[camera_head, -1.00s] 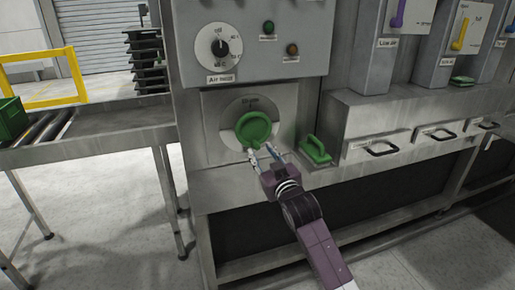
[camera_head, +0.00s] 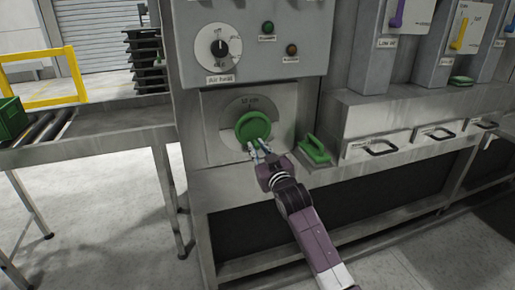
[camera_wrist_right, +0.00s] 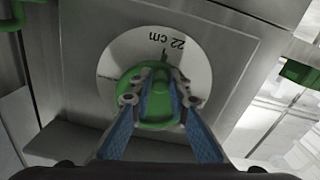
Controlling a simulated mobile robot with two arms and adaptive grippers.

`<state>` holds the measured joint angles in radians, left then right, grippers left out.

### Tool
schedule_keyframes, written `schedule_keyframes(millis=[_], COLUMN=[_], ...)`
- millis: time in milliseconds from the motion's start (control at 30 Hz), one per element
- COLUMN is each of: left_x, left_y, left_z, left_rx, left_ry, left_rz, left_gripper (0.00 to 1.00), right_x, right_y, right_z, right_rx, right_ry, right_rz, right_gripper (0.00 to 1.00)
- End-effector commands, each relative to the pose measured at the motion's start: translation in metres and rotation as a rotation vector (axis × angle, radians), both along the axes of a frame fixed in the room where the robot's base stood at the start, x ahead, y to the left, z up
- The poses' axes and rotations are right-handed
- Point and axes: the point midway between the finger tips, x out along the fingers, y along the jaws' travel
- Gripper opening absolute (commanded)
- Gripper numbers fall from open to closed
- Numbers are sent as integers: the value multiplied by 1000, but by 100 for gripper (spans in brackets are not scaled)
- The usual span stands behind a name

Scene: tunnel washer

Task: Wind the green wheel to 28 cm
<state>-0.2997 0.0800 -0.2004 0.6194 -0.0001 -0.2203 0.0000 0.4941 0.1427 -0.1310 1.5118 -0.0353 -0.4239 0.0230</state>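The green wheel (camera_head: 253,127) sits on a round pale dial on the front panel of the grey machine. In the right wrist view, the wheel (camera_wrist_right: 128,88) is seen close up, and the dial (camera_wrist_right: 200,68) reads "22 cm" upside down beside a dark pointer mark. My right gripper (camera_head: 257,146) is at the wheel's lower edge. In the right wrist view, my right gripper's fingers (camera_wrist_right: 159,80) close in on both sides of a green grip of the wheel. The fingers hide part of the wheel. My left gripper is not in view.
A green-handled object (camera_head: 314,149) rests on the ledge just right of the wheel panel. An air-label knob (camera_head: 219,48) and two buttons are above. Drawers with dark handles (camera_head: 381,147) line the right. A roller conveyor (camera_head: 95,130) stands at the left.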

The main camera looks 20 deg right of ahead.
Motion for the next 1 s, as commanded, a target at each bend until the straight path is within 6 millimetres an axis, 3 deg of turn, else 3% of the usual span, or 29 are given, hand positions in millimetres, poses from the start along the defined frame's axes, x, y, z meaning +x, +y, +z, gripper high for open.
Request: schedule_keyframes(millis=[567,1000], left_x=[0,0], left_y=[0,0], left_z=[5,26], left_rx=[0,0], left_ry=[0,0], left_rz=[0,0], left_gripper=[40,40], right_x=[0,-1], right_y=[4,19], right_z=[0,5], right_rx=[72,369], right_ry=[4,16], right_rz=[2,3], right_gripper=[0,0])
